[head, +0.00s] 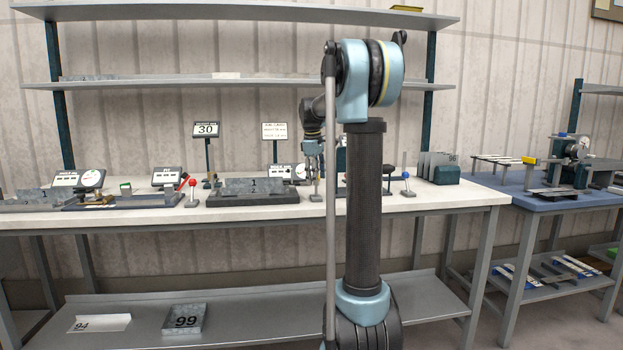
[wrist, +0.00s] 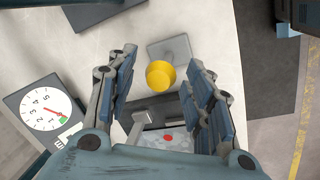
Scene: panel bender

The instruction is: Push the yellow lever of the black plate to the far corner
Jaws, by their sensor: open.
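The yellow lever's round knob (wrist: 160,75) shows in the wrist view, above a small grey square base (wrist: 176,48). In the head view that base (head: 315,197) sits on the bench, and the knob is hard to make out behind my gripper. My gripper (head: 314,168) points down over it. In the wrist view its fingers (wrist: 159,88) are open, one on each side of the knob, with visible gaps. A corner of a dark plate (wrist: 100,12) shows at the wrist view's top. A black plate (head: 252,199) bearing a grey block marked 1 lies left of my gripper in the head view.
A dial gauge (wrist: 42,110) stands near my gripper. A red-knobbed lever (head: 192,186) stands to the left and a blue-knobbed lever (head: 406,178) to the right. Sign stands and grey plates (head: 437,165) line the back. A shelf (head: 240,81) hangs above the bench.

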